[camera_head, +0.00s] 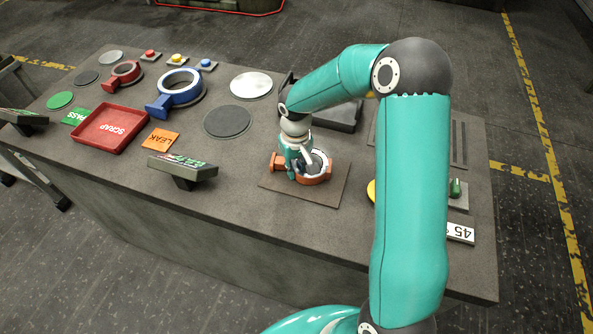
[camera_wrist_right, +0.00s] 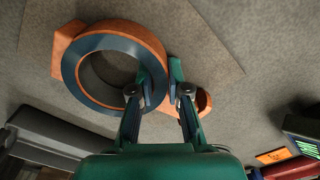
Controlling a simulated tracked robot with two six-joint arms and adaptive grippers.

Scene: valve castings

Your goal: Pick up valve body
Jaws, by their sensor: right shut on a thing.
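The orange valve body (camera_head: 318,177) with a dark round ring face sits on a brown mat (camera_head: 334,190) in the middle of the bench. My right gripper (camera_head: 301,165) reaches down over it from above. I cannot tell whether the valve body is lifted off the mat. My left gripper is not in view.
A red SCRAP tray (camera_head: 110,128), an orange LEAK card (camera_head: 161,139) and a small display (camera_head: 182,168) lie left of the mat. Blue (camera_head: 178,90) and red (camera_head: 122,75) ring castings stand farther back. A dark tray (camera_head: 345,117) is behind my right arm.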

